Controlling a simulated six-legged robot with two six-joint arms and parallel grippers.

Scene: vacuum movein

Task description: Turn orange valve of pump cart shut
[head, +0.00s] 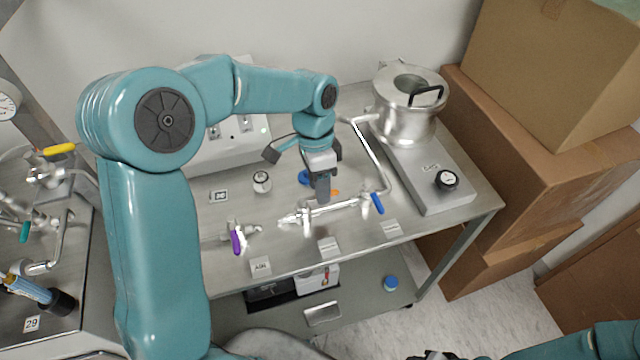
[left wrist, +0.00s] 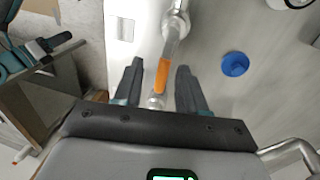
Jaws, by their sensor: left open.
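The orange valve handle (left wrist: 162,76) lies between the two open fingers of my left gripper (left wrist: 159,68) in the left wrist view, running lengthwise between them. Gaps show on both sides, so the fingers look apart from it. In the head view only a small orange bit (head: 335,192) shows beside my left gripper (head: 323,198), which points down over the steel pipe (head: 345,205) on the cart and hides most of the handle. Part of my right arm shows at the lower right edge; a dark piece at the bottom edge may be its gripper, too cut off to read.
On the pipework are a blue-handled valve (head: 377,203) to the right and a purple-handled valve (head: 236,242) to the left. A steel pump vessel (head: 408,105) stands at the back right of the cart. Cardboard boxes (head: 545,140) stack beside it. A blue cap (left wrist: 235,64) lies near the gripper.

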